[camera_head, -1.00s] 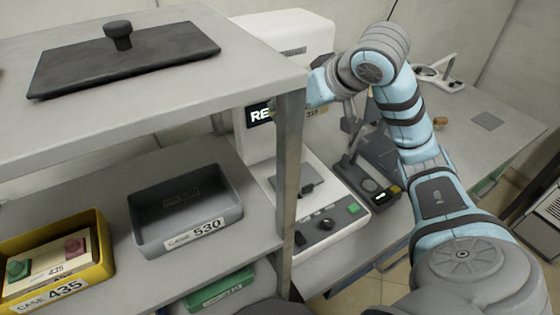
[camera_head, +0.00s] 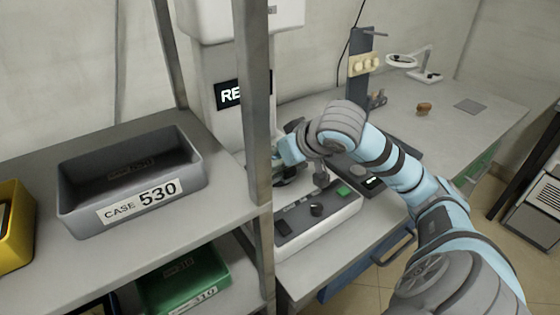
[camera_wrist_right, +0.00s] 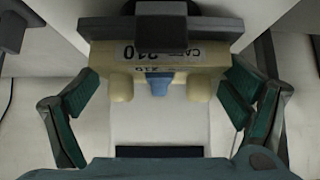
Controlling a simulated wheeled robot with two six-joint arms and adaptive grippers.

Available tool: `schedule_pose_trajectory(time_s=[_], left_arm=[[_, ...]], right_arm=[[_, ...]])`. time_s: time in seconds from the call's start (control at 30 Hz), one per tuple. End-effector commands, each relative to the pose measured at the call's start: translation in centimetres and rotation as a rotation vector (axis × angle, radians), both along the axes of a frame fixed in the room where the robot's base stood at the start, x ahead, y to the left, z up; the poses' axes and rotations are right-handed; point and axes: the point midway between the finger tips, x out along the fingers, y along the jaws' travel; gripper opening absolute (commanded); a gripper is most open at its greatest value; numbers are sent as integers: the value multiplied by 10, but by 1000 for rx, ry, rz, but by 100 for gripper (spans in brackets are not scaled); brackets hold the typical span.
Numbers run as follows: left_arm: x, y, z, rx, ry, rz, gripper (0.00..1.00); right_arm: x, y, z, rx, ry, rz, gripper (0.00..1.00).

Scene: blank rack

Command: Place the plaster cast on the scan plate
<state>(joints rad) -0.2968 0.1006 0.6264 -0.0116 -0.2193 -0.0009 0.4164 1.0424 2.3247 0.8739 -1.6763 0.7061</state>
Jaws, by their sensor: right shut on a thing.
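The plaster cast (camera_wrist_right: 185,75) is a cream block with rounded pegs, a blue piece in the middle and labels reading 210. In the right wrist view it sits between the green pads of my right gripper (camera_wrist_right: 160,100), which is shut on it. In the head view my right gripper (camera_head: 285,165) is low in front of the white machine, partly behind the rack post. The cast and the scan plate cannot be made out clearly there. A dark grey flat part (camera_wrist_right: 205,28) overlaps the cast's upper edge in the wrist view; I cannot tell whether they touch. My left gripper is not in view.
The rack post (camera_head: 257,120) stands close to my right gripper. The white machine (camera_head: 225,60) has a lit display and front controls (camera_head: 316,210). The rack holds grey case 530 (camera_head: 85,220), a yellow bin (camera_head: 15,240) and a green bin (camera_head: 170,300). Right bench is partly free.

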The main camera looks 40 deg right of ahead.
Motion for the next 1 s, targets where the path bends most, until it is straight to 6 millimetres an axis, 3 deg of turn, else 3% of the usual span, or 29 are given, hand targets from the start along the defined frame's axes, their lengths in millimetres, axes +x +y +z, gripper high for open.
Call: schedule_pose_trajectory(time_s=[0.17,0.2,0.23,0.67,0.87,1.0], left_arm=[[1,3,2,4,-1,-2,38],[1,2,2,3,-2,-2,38],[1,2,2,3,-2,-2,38],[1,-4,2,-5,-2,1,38],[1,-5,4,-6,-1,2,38],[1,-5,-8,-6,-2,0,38]], right_arm=[[0,0,1,0,0,0,59],[0,0,0,0,1,0,95],[0,0,0,0,1,0,99],[-1,0,4,-2,-1,0,100],[-20,1,24,-9,-1,-1,100],[-42,2,43,-12,-4,-2,100]])
